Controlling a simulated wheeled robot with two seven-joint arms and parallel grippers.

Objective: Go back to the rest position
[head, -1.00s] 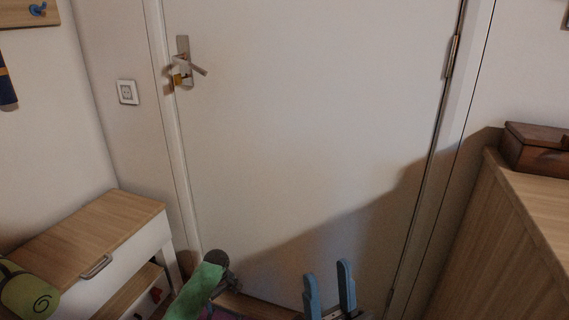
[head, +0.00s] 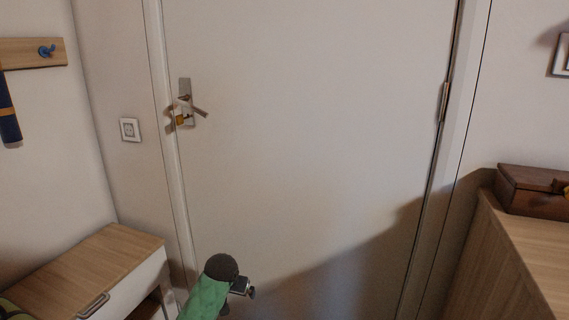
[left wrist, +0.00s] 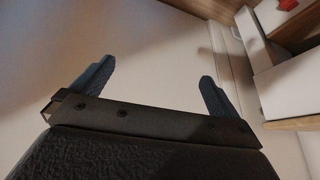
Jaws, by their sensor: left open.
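My left gripper (left wrist: 153,86) shows in the left wrist view. Its two blue fingers stand wide apart with nothing between them. A pale flat surface lies beyond the fingers, and they appear clear of it. A green link with a dark rounded end, which looks like part of my arm, rises at the bottom in front of the door (head: 310,150). My right gripper is not in either view.
A wood-topped white bench (head: 95,262) with a handle stands at lower left. A wooden cabinet (head: 520,265) at right carries a dark wooden box (head: 530,190). The door has a handle (head: 190,103). A coat rack (head: 30,52) hangs on the left wall.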

